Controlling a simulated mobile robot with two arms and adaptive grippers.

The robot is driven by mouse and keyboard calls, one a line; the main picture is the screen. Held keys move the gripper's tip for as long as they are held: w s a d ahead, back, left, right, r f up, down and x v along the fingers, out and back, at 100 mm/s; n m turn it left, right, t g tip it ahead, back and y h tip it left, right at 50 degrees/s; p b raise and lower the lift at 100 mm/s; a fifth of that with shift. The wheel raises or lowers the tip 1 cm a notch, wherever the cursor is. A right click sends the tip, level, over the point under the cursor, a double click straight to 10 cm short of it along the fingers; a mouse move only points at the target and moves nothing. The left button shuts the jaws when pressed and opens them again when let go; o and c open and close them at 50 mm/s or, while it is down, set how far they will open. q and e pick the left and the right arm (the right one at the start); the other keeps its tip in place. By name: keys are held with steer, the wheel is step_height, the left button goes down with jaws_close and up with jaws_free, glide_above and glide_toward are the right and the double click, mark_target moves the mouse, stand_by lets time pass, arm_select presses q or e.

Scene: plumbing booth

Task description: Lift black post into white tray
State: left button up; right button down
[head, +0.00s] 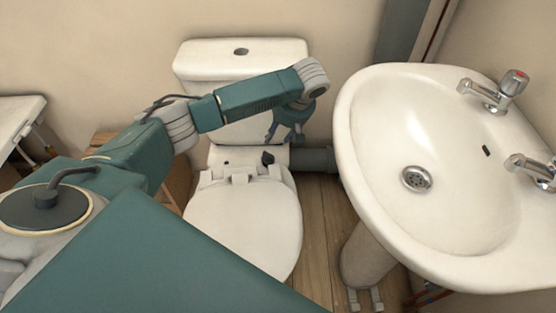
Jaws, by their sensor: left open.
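A small black post (267,158) stands on the white ledge behind the toilet seat, at its right side. My left gripper (284,134) hangs from the end of my left arm, in front of the cistern. It is open and empty, with its fingers pointing down, and in the picture it is just above and right of the black post. I cannot tell the exact gap between them. A white tray-like top (17,116) is partly visible at the left edge; I cannot tell if it is the white tray. My right gripper is not in view.
The toilet (245,215) has its lid closed, and its cistern (240,62) stands behind my arm. A white washbasin (440,170) with two taps fills the right side. A grey pipe (318,159) runs right of the toilet. Wooden floor (318,235) shows between toilet and basin.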

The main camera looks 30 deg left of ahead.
arm_select(q)
steer(key=b, duration=0.3)
glide_toward(269, 155)
steer(key=b+x, duration=0.3)
steer(key=x, duration=0.5)
steer(key=shift+f, duration=0.3)
steer(key=shift+a+f, duration=0.1)
steer(key=shift+f, duration=0.05)
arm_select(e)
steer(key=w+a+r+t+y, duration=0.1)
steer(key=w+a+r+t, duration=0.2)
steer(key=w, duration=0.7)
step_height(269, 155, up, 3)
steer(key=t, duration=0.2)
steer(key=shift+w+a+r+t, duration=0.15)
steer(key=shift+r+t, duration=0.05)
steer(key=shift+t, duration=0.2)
